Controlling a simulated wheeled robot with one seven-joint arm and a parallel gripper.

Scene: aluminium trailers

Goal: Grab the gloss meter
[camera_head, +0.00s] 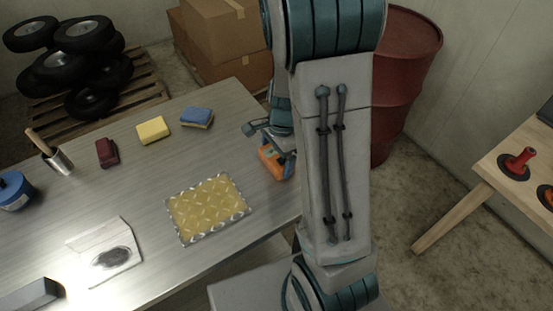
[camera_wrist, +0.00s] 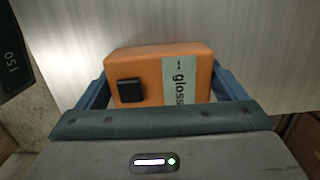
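The gloss meter (camera_head: 271,161) is an orange box near the right end of the metal table, partly hidden behind my arm in the head view. In the wrist view the gloss meter (camera_wrist: 153,67) shows a black square button and a pale label reading "gloss". My gripper (camera_head: 278,150) is at the meter. In the wrist view my gripper's fingers (camera_wrist: 160,78) lie along its left and right sides, close to or touching it. Whether they are pressed shut on it is unclear. Its lower part is hidden by the gripper body.
A red barrel (camera_head: 402,75) stands behind my arm. A wooden table (camera_head: 510,185) is at right.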

